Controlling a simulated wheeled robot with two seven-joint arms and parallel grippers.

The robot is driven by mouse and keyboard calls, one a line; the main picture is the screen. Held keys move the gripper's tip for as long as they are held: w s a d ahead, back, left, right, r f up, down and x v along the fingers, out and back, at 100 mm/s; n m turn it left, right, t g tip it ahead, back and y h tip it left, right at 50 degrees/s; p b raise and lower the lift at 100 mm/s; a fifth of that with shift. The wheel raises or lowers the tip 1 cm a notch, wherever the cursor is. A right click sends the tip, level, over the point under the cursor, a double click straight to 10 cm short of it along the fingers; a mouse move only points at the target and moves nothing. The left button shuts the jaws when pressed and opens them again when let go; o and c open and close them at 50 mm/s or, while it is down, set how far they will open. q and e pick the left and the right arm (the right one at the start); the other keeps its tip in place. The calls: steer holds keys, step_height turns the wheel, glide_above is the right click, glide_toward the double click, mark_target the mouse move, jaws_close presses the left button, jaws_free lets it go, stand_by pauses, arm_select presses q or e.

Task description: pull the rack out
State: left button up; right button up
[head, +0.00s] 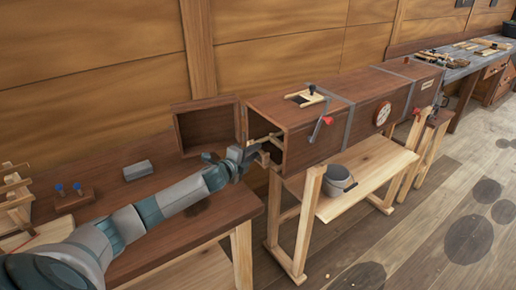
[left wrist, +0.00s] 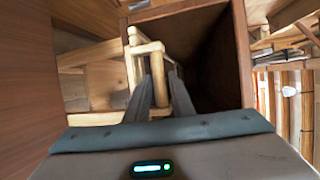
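The rack (left wrist: 150,50) is a pale wooden frame. In the left wrist view its end stands at the open mouth of a long brown wooden box. In the head view a small pale part of the rack (head: 265,139) shows at the box's left end. My left gripper (left wrist: 160,85) is at this mouth, its two grey fingers close together with a pale bar of the rack between them. It also shows in the head view (head: 255,153). The rest of the rack is hidden inside the box. My right gripper is not in view.
The long box (head: 330,115) stands on a pale trestle (head: 310,205) with a bucket (head: 337,181) on its shelf. Its door (head: 207,105) hangs open on the left. A brown bench (head: 150,195) carrying a grey block (head: 138,170) lies under my left arm. Floor on the right is clear.

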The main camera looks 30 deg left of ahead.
arm_select(q)
steer(key=shift+w+f, duration=0.25)
steer(key=shift+w, duration=1.05)
jaws_close()
